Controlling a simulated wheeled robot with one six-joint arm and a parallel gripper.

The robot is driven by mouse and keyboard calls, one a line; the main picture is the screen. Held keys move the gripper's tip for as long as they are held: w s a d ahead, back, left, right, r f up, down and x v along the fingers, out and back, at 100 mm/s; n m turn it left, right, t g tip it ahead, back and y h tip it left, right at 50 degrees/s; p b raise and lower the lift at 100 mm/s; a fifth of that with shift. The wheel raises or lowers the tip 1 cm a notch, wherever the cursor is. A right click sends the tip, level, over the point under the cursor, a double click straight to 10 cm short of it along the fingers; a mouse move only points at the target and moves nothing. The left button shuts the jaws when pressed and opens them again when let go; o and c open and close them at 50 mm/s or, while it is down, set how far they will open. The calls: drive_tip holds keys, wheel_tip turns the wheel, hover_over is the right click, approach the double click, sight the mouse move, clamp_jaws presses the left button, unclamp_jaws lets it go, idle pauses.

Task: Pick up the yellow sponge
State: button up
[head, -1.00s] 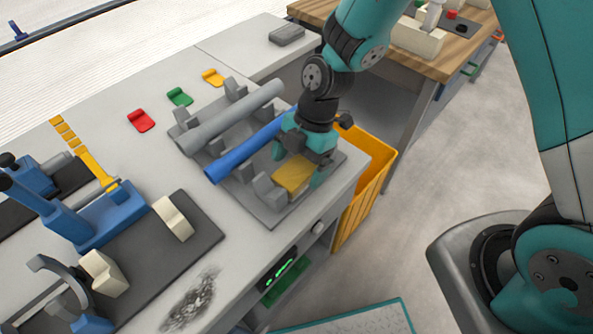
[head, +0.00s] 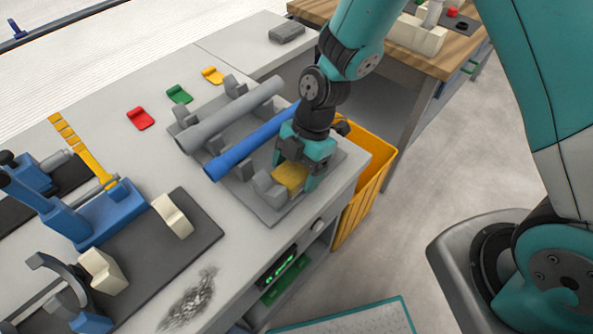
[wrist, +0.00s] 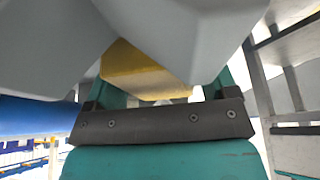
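The yellow sponge (head: 289,178) lies on the grey rack plate near the front edge of the workbench, beside a grey cradle. My gripper (head: 294,174) is low over it, with its teal fingers apart on either side. In the wrist view the sponge (wrist: 140,72) shows between the spread fingers (wrist: 168,92), partly hidden by grey cradle shapes. A gap shows between the sponge and the right finger there, so I see no firm grip.
A blue pipe (head: 250,145) and a grey pipe (head: 230,115) lie on the rack just left of my gripper. A yellow crate (head: 368,188) stands beside the bench on the right. A blue clamp fixture (head: 95,225) stands at the left.

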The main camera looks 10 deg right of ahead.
sight(297, 167)
drive_tip(key=c, duration=0.6)
drive_tip(key=shift+r+p, duration=0.4)
wheel_tip(297, 167, up, 20)
drive_tip(key=shift+f, duration=0.15)
drive_tip(key=shift+o, duration=0.2)
